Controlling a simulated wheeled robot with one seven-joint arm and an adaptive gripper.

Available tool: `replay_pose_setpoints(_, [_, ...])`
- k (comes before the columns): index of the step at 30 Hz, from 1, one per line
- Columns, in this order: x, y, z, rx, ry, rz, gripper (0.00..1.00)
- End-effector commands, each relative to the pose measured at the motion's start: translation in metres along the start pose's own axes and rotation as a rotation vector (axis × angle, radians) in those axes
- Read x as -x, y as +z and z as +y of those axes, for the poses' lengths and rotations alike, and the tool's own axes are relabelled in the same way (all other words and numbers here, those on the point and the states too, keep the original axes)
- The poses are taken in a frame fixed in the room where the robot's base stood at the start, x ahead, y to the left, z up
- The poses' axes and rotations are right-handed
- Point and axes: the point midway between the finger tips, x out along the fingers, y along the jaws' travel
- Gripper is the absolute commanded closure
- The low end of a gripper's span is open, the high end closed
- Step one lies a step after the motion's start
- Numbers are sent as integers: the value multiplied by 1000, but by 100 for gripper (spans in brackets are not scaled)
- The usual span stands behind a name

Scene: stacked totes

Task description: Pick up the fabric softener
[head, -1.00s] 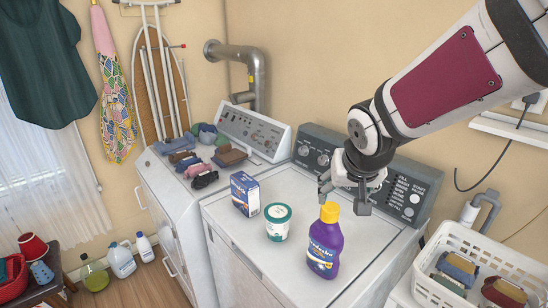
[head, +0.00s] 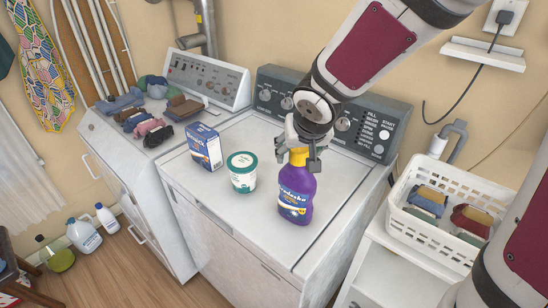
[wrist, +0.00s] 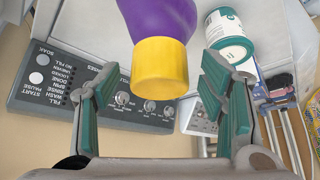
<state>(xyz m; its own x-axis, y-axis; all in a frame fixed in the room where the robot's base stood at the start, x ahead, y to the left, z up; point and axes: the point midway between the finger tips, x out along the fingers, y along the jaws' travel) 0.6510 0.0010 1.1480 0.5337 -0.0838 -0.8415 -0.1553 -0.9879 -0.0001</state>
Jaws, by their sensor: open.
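The fabric softener (head: 296,194) is a purple bottle with a yellow cap, standing upright on the white washer top. My gripper (head: 302,160) is over its cap in the head view, with fingers at either side of the top. In the wrist view, the purple bottle (wrist: 160,18) and its yellow cap (wrist: 160,67) lie between my two open teal-padded fingers, with a gap on each side. My gripper (wrist: 160,105) holds nothing. The gripper hides part of the cap in the head view.
A white tub with a green lid (head: 242,172) stands just left of the bottle, and a blue box (head: 205,146) stands beyond it. The control panel (head: 340,118) rises behind. A white basket (head: 440,228) with cloths is at right. The washer's front top is clear.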

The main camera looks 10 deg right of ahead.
Motion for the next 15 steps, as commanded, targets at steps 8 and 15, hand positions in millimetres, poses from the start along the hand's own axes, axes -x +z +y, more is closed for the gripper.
replay_pose_setpoints(8, [-4, 0, 0, -1, 0, 0, 36])
replay_pose_setpoints(15, [-4, 0, 0, -1, 1, 0, 83])
